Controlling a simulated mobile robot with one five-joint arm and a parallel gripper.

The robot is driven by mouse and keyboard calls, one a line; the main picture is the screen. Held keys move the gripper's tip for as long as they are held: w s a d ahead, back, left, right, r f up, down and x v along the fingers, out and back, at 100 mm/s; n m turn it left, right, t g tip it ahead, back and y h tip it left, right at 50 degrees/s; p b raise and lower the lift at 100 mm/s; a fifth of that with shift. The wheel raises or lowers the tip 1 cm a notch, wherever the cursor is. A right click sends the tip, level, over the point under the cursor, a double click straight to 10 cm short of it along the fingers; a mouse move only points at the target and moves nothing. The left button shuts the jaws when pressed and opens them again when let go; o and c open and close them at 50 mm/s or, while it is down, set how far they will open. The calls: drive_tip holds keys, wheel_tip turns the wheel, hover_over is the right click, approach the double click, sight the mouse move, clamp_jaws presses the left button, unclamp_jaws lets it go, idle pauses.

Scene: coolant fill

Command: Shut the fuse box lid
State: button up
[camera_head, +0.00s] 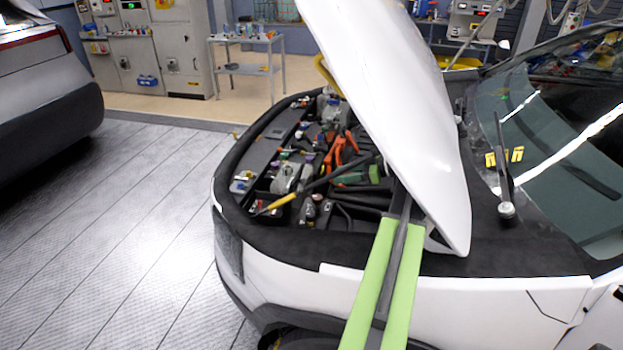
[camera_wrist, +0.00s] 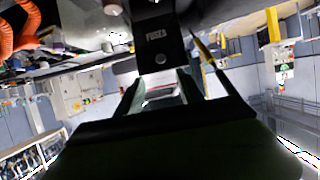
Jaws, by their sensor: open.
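In the wrist view a black panel marked FUSES (camera_wrist: 156,40) hangs in the upper middle, with a small round light spot near its edge. It looks like the fuse box lid; I cannot tell its angle. My gripper (camera_wrist: 160,90) is open and empty, its two fingers apart just below the panel in the picture. I cannot tell whether they touch it. In the head view my green arm reaches into the engine bay (camera_head: 290,223), partly hidden by the raised hood. I cannot pick out the fuse box clearly there.
The raised white hood (camera_head: 395,100) leans over the bay, close to my arm. Orange hoses (camera_head: 340,150) and a yellow-ended rod (camera_head: 280,202) lie in the bay. The rod seems to show right of the panel in the wrist view. The floor (camera_head: 120,230) at left is clear.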

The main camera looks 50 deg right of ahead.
drive_tip(key=b+x, duration=0.4)
drive_tip(key=x, duration=0.8)
drive_tip(key=shift+b, duration=0.35)
drive_tip(key=shift+w+f, duration=0.1)
clamp_jaws()
idle(0.7)
